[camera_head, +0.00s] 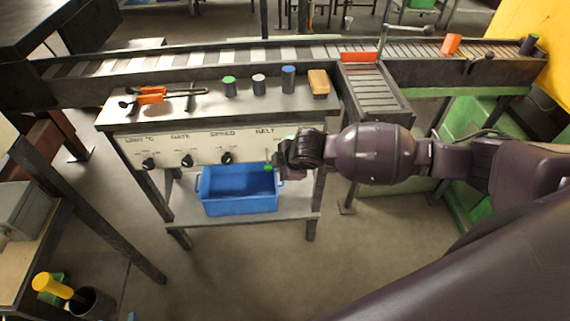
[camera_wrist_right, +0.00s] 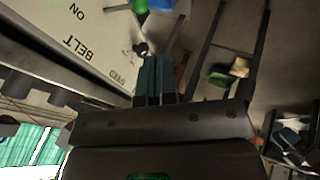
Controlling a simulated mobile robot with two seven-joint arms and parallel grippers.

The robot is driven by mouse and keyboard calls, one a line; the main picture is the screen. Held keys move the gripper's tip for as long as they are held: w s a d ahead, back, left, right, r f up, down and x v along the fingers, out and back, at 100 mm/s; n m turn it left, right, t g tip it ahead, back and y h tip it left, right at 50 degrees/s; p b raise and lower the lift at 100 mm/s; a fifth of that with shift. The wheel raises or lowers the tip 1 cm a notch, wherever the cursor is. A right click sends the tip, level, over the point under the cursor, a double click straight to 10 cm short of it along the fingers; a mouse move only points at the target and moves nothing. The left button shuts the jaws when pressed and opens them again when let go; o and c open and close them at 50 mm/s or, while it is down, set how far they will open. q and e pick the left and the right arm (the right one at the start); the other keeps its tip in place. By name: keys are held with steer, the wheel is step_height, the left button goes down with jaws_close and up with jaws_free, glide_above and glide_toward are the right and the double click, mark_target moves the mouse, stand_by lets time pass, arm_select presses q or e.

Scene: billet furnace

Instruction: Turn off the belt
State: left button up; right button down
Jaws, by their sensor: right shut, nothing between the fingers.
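The white control panel (camera_head: 200,150) on the front of the bench carries labelled controls, with BELT at its right end. My right gripper (camera_head: 283,166) is in front of that right end and hides the belt control in the head view. In the right wrist view the BELT and ON lettering shows on the panel (camera_wrist_right: 100,25). There my right gripper (camera_wrist_right: 155,60) is shut and empty beside the panel face; contact cannot be told. The conveyor belt (camera_head: 210,62) runs behind the bench. My left gripper is out of view.
A blue bin (camera_head: 238,203) stands on the shelf below the panel. Tongs (camera_head: 152,95), several small cylinders and an orange-topped block (camera_head: 319,83) are on the bench top. A red bar (camera_head: 360,57) and an orange block (camera_head: 451,44) are on the conveyor. Floor in front is clear.

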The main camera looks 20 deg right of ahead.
steer(key=shift+v, duration=0.85)
steer(key=shift+s+f, duration=0.1)
steer(key=w+a+r+m+t+y, duration=0.25)
steer(key=a+r+t+y, duration=0.25)
steer(key=a+r, duration=0.3)
steer(key=s+d+f+m+h, duration=0.2)
steer(key=s+d+f+m, duration=0.2)
steer(key=s, duration=0.4)
steer(key=s+d+f+m+h, duration=0.3)
steer(key=s+d+f+m, duration=0.1)
steer(key=s+d+f, duration=0.3)
steer(key=s+d+f+m+h, duration=0.2)
steer(key=s+d+f+m, duration=0.2)
steer(key=s, duration=0.5)
steer(key=shift+s+d+f+h, duration=0.2)
steer(key=shift+d+f+h, duration=0.1)
steer(key=shift+d+f, duration=0.55)
